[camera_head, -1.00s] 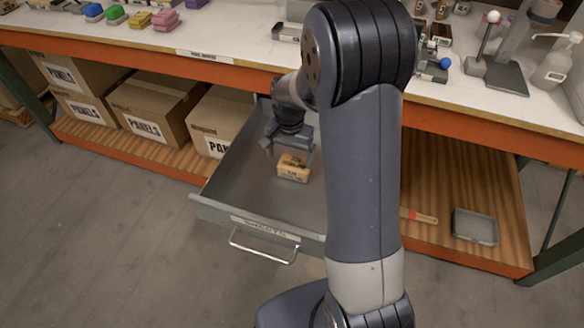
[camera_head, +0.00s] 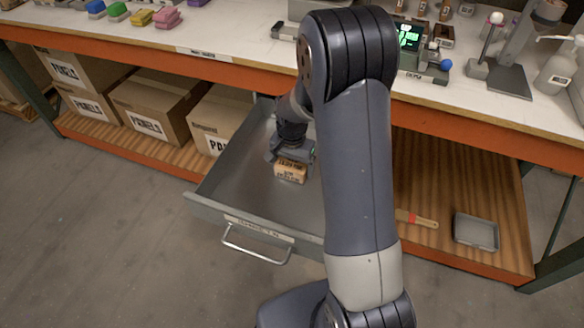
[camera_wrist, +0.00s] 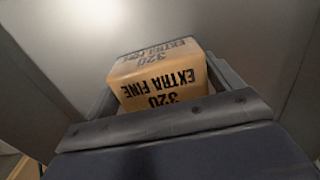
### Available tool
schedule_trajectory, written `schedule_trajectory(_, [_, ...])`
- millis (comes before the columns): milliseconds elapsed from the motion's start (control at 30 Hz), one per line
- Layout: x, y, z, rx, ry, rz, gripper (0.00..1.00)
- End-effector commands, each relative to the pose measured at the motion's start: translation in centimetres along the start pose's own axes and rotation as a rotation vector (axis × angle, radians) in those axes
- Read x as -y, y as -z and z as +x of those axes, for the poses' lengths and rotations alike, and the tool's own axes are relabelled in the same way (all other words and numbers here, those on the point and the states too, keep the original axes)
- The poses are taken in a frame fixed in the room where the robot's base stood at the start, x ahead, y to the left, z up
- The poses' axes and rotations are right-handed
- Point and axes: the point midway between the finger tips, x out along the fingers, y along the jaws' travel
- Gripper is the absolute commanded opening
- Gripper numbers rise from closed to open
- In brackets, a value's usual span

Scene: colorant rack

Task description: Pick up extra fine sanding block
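The extra fine sanding block (camera_head: 291,172) is a small tan block with dark lettering. It sits on the floor of the open grey drawer (camera_head: 228,190). In the wrist view the block (camera_wrist: 162,82) shows "320 EXTRA FINE" upside down on its faces. My gripper (camera_head: 291,152) is over the block, pointing down into the drawer. In the wrist view its fingers (camera_wrist: 165,85) stand on either side of the block, with narrow gaps that look open. The lower parts of the fingers are partly hidden in the head view.
The drawer has raised walls and a front handle (camera_head: 257,246). The orange-edged workbench (camera_head: 160,52) overhangs its back. Cardboard boxes (camera_head: 150,105) stand on the lower shelf at left. A grey tray (camera_head: 477,231) and a brush (camera_head: 415,218) lie on the shelf at right.

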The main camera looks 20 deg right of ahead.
Motion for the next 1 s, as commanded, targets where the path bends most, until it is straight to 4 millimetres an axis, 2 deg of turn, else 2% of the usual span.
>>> schedule_trajectory(33, [0.0,0.0,0.0,0.0,0.0,0.0,0.83])
schedule_trajectory(333, [0.0,0.0,0.0,0.0,0.0,0.0,0.58])
schedule_trajectory(600, [0.0,0.0,-0.4,-0.001,0.001,0.0,0.58])
schedule_trajectory(767, [0.1,0.1,-2.9,-0.005,0.003,0.0,0.58])
schedule_trajectory(1000, [0.1,0.1,-7.7,-0.004,0.003,0.0,0.58])
